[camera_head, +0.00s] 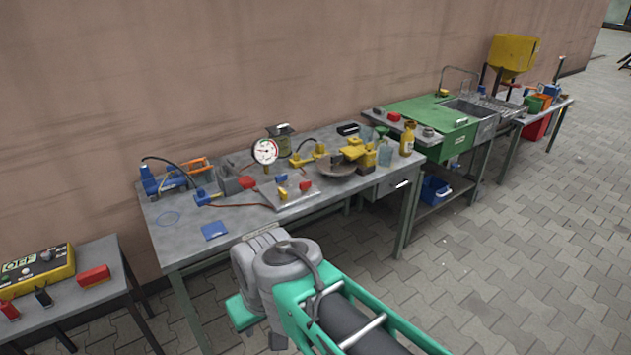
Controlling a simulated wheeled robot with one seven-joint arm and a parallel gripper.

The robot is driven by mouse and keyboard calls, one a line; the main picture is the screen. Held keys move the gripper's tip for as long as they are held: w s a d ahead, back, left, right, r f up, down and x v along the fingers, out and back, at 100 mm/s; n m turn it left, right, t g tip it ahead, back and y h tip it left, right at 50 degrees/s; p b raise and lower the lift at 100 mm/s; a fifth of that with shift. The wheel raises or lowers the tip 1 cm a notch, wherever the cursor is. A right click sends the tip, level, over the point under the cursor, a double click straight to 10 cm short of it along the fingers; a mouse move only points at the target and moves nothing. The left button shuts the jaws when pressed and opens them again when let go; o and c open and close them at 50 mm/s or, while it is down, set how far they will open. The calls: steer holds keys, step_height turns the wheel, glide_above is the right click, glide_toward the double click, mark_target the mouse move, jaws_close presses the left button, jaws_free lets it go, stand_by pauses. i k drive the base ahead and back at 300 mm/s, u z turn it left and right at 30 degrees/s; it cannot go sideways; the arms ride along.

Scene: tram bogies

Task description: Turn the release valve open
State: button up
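I cannot tell for certain which part is the release valve. On the grey workbench (190,238), a blue pump-like unit (165,182) with a black hose stands at the left end. A small blue fitting (207,198) with a yellow tip lies in front of it, with a red hose running right. A round white pressure gauge (265,151) stands upright near the middle. A yellow fitting (308,156) lies to its right. My arm, grey and green, reaches in from the bottom right, in front of the bench.
A side table (75,312) with a yellow control box (38,271) is at left. Open paved floor lies at right.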

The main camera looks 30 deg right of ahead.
mark_target(304, 187)
steer(key=z, duration=0.55)
steer(key=k, duration=0.65)
steer(key=z, duration=0.6)
steer(key=i, duration=1.1)
steer(key=u, duration=0.7)
steer(key=i, duration=0.95)
steer(key=u, duration=1.5)
steer(key=i, duration=0.4)
steer(key=u, duration=0.3)
